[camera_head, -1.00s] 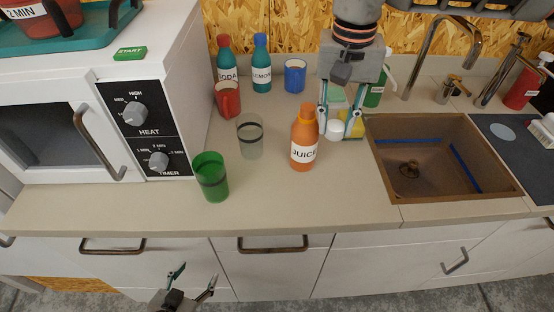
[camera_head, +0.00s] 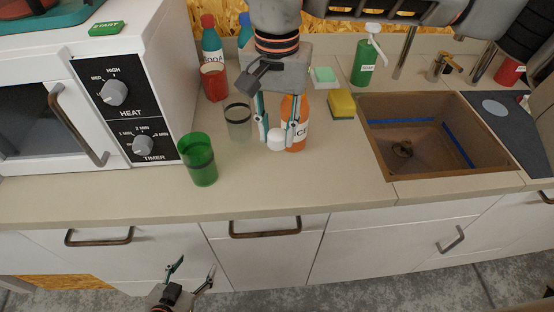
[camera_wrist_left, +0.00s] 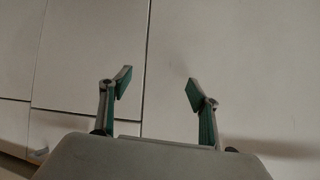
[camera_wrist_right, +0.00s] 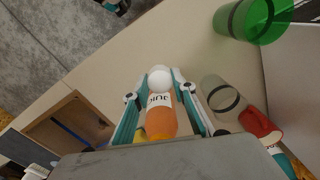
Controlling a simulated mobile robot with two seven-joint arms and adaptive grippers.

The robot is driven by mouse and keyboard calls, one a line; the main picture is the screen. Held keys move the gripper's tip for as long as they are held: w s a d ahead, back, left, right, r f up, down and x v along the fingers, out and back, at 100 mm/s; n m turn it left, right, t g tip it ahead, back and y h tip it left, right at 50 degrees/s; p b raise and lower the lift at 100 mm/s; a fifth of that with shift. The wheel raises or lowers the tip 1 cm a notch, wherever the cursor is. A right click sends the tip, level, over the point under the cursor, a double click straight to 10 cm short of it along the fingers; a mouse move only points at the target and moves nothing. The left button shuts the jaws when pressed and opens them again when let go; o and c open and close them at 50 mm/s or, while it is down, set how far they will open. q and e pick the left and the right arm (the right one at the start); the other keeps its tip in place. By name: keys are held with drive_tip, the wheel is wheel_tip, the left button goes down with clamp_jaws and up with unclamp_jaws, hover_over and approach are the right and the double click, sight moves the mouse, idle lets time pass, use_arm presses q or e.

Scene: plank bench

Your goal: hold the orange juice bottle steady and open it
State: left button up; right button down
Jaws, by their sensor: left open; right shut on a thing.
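The orange juice bottle (camera_head: 297,112) stands upright on the counter (camera_head: 300,182), partly hidden behind my right gripper (camera_head: 277,139). Its orange body and label also show in the right wrist view (camera_wrist_right: 161,122). My right gripper is shut on a small round white thing (camera_head: 275,142); I cannot tell whether it is a cap or a ball. The white thing hangs in front of the bottle, and I cannot tell whether they touch. My left gripper (camera_head: 192,274) is open and empty, low in front of the cabinet doors, away from the bottle.
A clear glass (camera_head: 238,122) and a green glass (camera_head: 198,160) stand left of the bottle. A red mug (camera_head: 213,82) and a soda bottle (camera_head: 211,40) are behind them. A yellow sponge (camera_head: 341,104) and the sink (camera_head: 410,140) lie to the right. The counter's front is clear.

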sight(277, 171)
wheel_tip(277, 171, down, 10)
drive_tip(key=shift+r, duration=0.25)
idle(0.3)
drive_tip(key=shift+f, duration=0.2)
drive_tip(key=c, duration=1.7)
unclamp_jaws()
drive_tip(key=shift+r, duration=0.1)
wheel_tip(277, 171, up, 12)
drive_tip(key=shift+r, duration=0.1)
